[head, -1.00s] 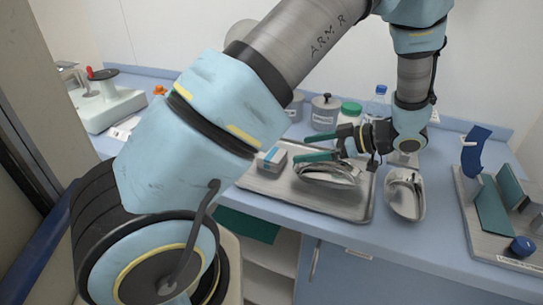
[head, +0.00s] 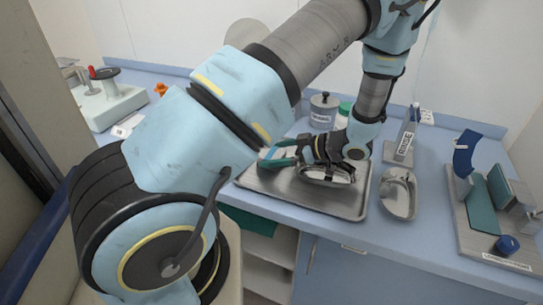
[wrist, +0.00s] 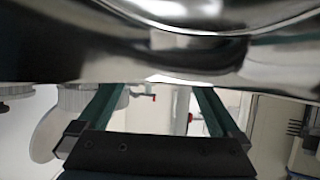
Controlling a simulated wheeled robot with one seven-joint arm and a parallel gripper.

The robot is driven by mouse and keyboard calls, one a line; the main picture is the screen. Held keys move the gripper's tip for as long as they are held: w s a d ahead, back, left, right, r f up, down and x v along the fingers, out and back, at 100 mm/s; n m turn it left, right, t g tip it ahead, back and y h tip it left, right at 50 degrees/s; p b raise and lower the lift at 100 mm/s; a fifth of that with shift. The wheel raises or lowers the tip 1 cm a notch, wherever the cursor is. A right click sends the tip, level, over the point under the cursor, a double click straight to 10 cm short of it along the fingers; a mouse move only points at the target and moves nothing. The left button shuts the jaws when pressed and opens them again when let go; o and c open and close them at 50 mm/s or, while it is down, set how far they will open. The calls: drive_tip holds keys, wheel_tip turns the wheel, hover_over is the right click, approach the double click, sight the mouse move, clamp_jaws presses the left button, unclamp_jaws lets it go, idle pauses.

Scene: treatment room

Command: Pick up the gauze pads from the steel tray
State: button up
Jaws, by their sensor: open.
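The gauze pads (head: 267,154), a small pale blue and grey pack, are at the left of the steel tray (head: 345,210) in the head view. They are mostly hidden by my gripper (head: 272,153). Its two green fingers are open and point left, one on the far side of the pack and one on the near side. I cannot tell whether they touch it. In the wrist view the fingers (wrist: 158,95) stand apart, and a shiny metal dish (wrist: 120,50) hides their tips and the pack.
The metal kidney dish (head: 327,175) lies on the tray just below my wrist. A second metal dish (head: 398,195) stands right of the tray. A lidded steel jar (head: 323,110) and a green-capped jar (head: 345,109) stand behind. A board with teal and blue parts (head: 488,205) is at the right.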

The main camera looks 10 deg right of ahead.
drive_tip(key=shift+c, duration=0.4)
drive_tip(key=c, duration=1)
drive_tip(key=shift+c, duration=0.2)
drive_tip(key=shift+r, duration=0.15)
